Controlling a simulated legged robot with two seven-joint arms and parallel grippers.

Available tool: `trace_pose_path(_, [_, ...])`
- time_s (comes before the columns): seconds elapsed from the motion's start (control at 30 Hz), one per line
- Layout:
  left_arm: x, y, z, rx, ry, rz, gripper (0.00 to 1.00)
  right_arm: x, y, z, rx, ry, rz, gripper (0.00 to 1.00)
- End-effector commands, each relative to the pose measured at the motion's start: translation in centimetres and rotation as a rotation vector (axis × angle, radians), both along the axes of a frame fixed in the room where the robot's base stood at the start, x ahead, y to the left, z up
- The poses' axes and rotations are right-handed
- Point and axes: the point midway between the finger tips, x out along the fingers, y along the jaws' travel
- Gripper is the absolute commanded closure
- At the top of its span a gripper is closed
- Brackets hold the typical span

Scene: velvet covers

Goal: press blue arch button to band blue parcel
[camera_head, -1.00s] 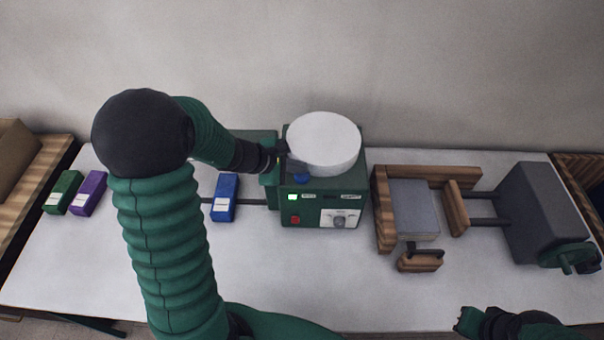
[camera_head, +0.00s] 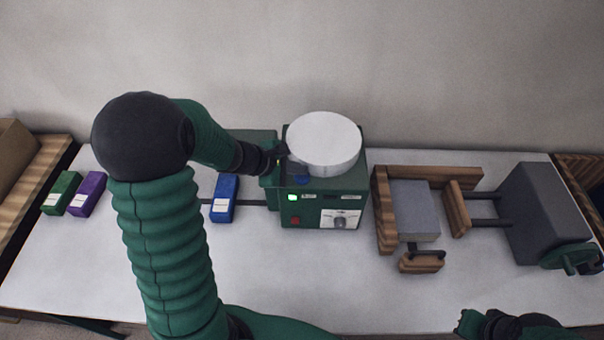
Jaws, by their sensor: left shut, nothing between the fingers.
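The blue parcel (camera_head: 224,199), with a white label at its near end, lies on the table left of the green machine (camera_head: 352,188). The blue button (camera_head: 302,180) is on the machine, below the white round drum; its upper part is hidden. My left gripper (camera_head: 287,160) is shut and empty, at the drum's left edge, just above and left of the button. I cannot tell whether it touches the button. My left forearm hides part of the arch. My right gripper (camera_head: 466,321) is at the bottom right, far from the machine, its jaws unclear.
The white drum (camera_head: 324,140) sits on top of the machine, close to my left gripper. A green lamp, red button and dial are on its front. Green (camera_head: 62,194) and purple (camera_head: 88,194) parcels lie far left. A wooden fixture (camera_head: 385,232) and a grey block (camera_head: 542,212) stand right.

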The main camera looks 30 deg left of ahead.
Motion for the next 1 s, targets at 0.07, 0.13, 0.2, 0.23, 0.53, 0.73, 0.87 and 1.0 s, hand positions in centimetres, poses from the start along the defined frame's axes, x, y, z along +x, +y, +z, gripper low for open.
trace_pose_path(0.07, [0.0,0.0,-0.2,0.0,0.0,0.0,1.0,0.0,0.0,-0.2,0.0,0.0,0.0,1.0])
trace_pose_path(0.13, [0.0,0.0,-0.3,0.0,0.001,-0.001,1.0,0.0,0.0,-0.3,0.0,0.0,0.0,1.0])
trace_pose_path(0.2, [0.0,0.0,-0.2,0.001,0.001,0.0,1.0,0.0,0.0,-0.3,0.0,0.0,0.0,1.0])
trace_pose_path(0.23, [0.0,0.0,-0.2,0.001,0.001,0.0,1.0,0.0,0.0,-0.2,0.0,0.0,0.0,1.0])
trace_pose_path(0.53, [0.0,0.0,0.1,0.001,0.001,0.0,1.0,0.0,0.0,0.0,0.0,0.0,0.0,1.0])
trace_pose_path(0.73, [0.0,0.0,1.3,0.001,0.0,-0.001,1.0,0.0,0.0,1.0,0.0,0.0,0.0,1.0])
trace_pose_path(0.87, [0.0,0.0,1.7,0.0,0.001,-0.001,1.0,0.0,0.0,1.2,0.0,0.0,0.0,1.0])
trace_pose_path(1.0, [0.0,0.0,1.6,0.0,0.001,-0.001,1.0,0.0,0.0,1.1,0.0,0.0,0.0,1.0])
